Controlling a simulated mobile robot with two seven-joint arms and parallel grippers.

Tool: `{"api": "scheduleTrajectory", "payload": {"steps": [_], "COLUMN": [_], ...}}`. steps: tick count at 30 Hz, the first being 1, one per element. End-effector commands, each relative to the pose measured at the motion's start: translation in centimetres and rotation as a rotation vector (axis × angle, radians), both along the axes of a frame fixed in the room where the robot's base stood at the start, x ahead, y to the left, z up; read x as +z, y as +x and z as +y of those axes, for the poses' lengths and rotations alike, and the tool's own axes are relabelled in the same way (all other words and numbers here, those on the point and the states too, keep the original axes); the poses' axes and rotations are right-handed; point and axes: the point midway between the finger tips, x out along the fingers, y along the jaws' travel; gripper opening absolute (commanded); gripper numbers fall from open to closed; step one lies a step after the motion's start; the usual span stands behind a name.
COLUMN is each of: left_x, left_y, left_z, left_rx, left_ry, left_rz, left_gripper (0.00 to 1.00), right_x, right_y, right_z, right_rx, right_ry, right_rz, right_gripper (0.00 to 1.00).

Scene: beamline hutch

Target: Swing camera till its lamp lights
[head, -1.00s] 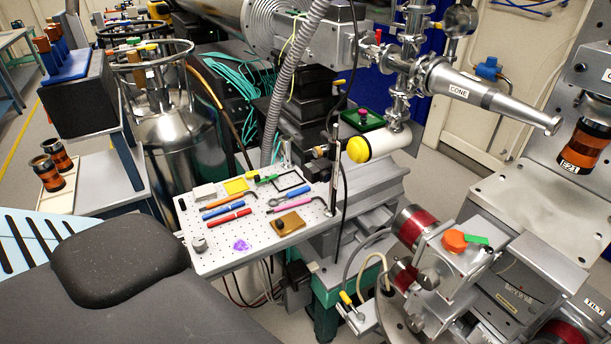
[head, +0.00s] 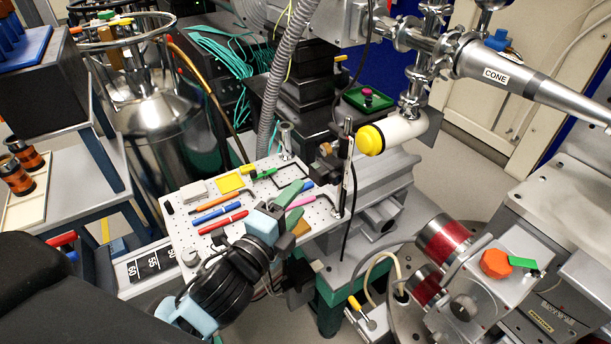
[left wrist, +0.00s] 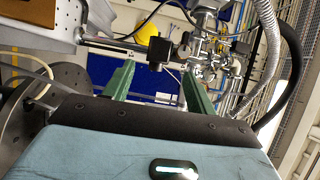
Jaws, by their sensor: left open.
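My right gripper is not in view.
The white pegboard (head: 180,222) holds pens, tools and small blocks. A white cylinder with a yellow cap (head: 370,140) sticks out behind the post. A steel cone (head: 530,85) and a red-banded device (head: 443,240) are at the right. A grey hose (head: 285,75) hangs behind the board.

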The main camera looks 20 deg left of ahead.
Motion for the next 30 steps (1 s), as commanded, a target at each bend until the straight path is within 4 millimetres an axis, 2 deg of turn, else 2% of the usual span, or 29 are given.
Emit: {"api": "scheduleTrajectory", "payload": {"steps": [5, 12, 18, 30], "left_x": [0.1, 0.2, 0.1, 0.0], "left_y": [1.4, 4.9, 7.0, 7.6], "left_z": [-0.2, -0.9, -1.3, -1.4], "left_rx": [0.0, -0.001, 0.0, -0.001], "left_ry": [-0.003, -0.005, -0.005, -0.006], "left_rz": [-0.001, -0.002, 0.0, 0.002], "left_gripper": [0.56, 0.56, 0.56, 0.56], "right_x": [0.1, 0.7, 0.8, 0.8], "right_y": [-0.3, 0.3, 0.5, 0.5], "right_z": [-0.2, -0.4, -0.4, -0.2], "right_rx": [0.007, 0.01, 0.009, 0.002], "right_ry": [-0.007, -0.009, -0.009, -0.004], "right_rz": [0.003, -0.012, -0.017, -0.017], "right_gripper": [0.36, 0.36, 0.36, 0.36]}}
